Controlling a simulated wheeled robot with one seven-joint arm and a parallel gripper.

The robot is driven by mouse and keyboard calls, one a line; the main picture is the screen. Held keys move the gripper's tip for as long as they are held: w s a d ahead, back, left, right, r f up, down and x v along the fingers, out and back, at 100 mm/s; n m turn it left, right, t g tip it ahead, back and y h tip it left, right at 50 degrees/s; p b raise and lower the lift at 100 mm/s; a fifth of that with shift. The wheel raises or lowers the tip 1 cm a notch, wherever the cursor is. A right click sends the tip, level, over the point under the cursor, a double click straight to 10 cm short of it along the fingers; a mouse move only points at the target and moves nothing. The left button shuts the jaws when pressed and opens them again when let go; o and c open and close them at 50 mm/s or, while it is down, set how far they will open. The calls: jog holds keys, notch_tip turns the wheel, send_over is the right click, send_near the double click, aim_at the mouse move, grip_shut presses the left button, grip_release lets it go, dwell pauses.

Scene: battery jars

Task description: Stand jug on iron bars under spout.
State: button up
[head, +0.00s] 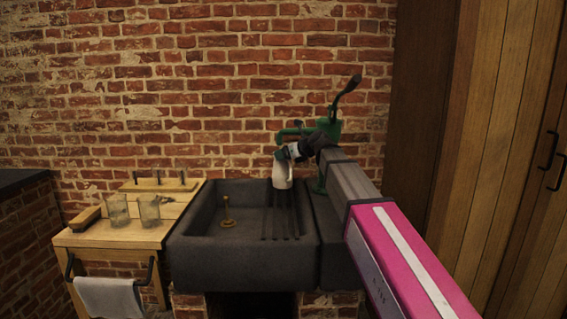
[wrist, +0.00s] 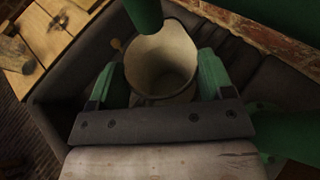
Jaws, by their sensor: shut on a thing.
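The pale jug (head: 283,175) is upright at the back of the dark sink, over the far end of the iron bars (head: 283,222). I cannot tell whether its base touches them. My gripper (head: 288,155) is shut on the jug. In the wrist view the green fingers of my gripper (wrist: 160,82) clasp both sides of the jug (wrist: 165,65), and its open mouth looks empty. The green pump's spout (head: 292,131) is above the jug. In the wrist view the spout (wrist: 144,14) overlaps the far rim of the mouth.
The sink (head: 195,250) has a brass drain piece (head: 227,212) left of the bars. A wooden stand (head: 95,240) on the left holds two glass jars (head: 149,208) and a towel (head: 110,297). The pump handle (head: 346,92) rises behind my arm. A brick wall closes the back.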

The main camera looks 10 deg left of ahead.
aim_at(284, 161)
jog(key=shift+w+a+f, duration=0.15)
jog(key=shift+a+f, duration=0.1)
jog(key=shift+f, duration=0.35)
jog(key=shift+w+a+f, duration=0.1)
jog(key=shift+a+f, duration=0.15)
jog(key=shift+f, duration=0.3)
jog(key=shift+w+a+f, duration=0.15)
jog(key=shift+a+f, duration=0.1)
jog(key=shift+f, duration=0.35)
jog(key=o, duration=1.5)
jog(key=shift+f, duration=0.15)
jog(key=shift+c, duration=0.2)
jog(key=v, duration=1.2)
jog(key=shift+r, duration=0.25)
